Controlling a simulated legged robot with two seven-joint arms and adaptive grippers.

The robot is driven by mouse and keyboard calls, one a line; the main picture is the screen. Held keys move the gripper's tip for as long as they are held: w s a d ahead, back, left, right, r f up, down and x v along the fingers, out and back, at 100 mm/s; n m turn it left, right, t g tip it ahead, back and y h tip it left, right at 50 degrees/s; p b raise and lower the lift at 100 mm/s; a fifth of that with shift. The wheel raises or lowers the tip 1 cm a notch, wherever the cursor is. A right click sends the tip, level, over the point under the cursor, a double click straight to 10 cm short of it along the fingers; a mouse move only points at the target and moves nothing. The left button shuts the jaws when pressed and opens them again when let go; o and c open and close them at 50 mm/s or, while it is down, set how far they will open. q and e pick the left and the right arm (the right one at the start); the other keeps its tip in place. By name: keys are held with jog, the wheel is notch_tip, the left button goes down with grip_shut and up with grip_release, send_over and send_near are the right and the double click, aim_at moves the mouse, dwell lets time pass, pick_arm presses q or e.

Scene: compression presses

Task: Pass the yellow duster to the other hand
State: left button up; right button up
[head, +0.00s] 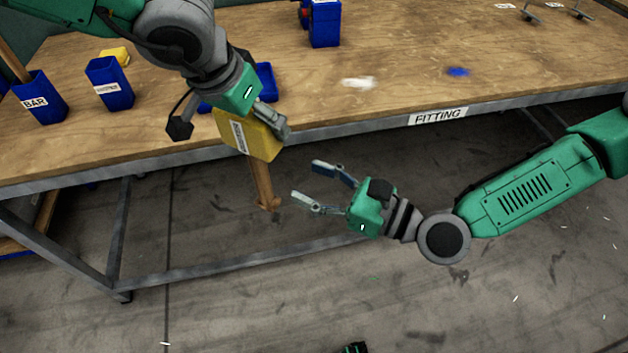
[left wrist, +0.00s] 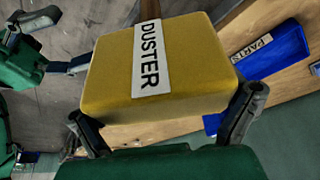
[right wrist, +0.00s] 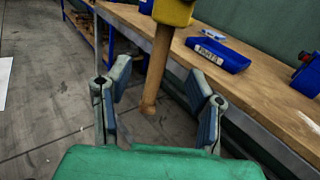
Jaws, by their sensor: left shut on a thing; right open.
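The yellow duster (head: 250,138) has a block head with a DUSTER label and a wooden handle (head: 262,183) that hangs down past the table's front edge. My left gripper (head: 272,118) is shut on the yellow head, which fills the left wrist view (left wrist: 165,75). My right gripper (head: 312,185) is open and empty, to the right of the handle and facing it. In the right wrist view the handle (right wrist: 157,65) stands between and beyond the open fingers (right wrist: 158,110), with the yellow head (right wrist: 173,12) above. I see no contact there.
The wooden table (head: 400,70) has a metal front edge with a FITTING label (head: 437,116). Blue bins (head: 108,88) stand at its left, and a blue parts tray (right wrist: 218,54) lies behind the duster. The space in front of the table is clear floor (head: 400,300).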

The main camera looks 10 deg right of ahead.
aim_at(260, 162)
pick_arm(q)
jog(key=shift+a, duration=0.1)
pick_arm(e)
jog(key=x, duration=1.2)
grip_shut()
pick_arm(q)
jog(key=o, duration=1.3)
pick_arm(e)
jog(key=shift+s+a, duration=0.1)
pick_arm(q)
jog(key=shift+o, duration=0.2)
